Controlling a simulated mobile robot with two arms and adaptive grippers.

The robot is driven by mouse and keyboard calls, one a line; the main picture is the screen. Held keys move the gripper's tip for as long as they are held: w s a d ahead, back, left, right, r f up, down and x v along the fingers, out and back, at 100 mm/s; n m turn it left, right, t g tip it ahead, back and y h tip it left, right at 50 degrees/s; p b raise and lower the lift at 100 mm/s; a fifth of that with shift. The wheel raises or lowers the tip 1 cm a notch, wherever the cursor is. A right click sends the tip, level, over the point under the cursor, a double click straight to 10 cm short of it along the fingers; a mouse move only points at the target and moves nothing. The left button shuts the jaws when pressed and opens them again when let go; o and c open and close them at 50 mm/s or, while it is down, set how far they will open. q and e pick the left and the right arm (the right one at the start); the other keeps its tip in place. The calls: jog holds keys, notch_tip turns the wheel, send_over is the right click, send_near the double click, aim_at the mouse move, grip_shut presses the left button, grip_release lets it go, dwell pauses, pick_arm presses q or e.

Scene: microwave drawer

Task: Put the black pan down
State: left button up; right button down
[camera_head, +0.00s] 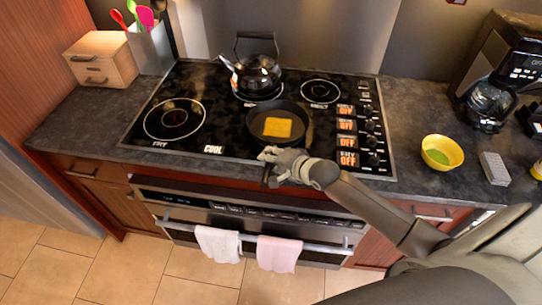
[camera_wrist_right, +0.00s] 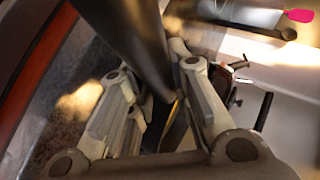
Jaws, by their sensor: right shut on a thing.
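The black pan (camera_head: 297,113) is on or just above the front middle of the black cooktop (camera_head: 215,90). A square yellow-orange slice (camera_head: 277,127) lies in it. My right gripper (camera_head: 272,157) is at the front edge of the cooktop, at the near side of the pan, where the handle is. In the right wrist view my right gripper's fingers (camera_wrist_right: 160,105) are closed around the dark pan handle (camera_wrist_right: 133,35). The gripper hides part of the handle in the head view. Whether the pan's bottom touches the cooktop I cannot tell. My left gripper is not in view.
A black kettle (camera_head: 258,75) stands on the burner behind the pan. The left burner (camera_head: 174,119) and the back right burner (camera_head: 320,91) are empty. A yellow bowl (camera_head: 442,153), a grey block (camera_head: 494,168) and a coffee maker (camera_head: 500,75) stand on the right counter. Towels hang on the oven handle.

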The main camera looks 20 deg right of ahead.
jog(key=shift+r, duration=0.15)
jog(key=c, duration=1.6)
grip_release()
jog(key=shift+f, duration=0.2)
jog(key=shift+s, duration=0.1)
jog(key=shift+r, duration=0.15)
jog(key=b+v, duration=0.1)
jog(key=v, duration=1.1)
jog(key=shift+b, duration=0.3)
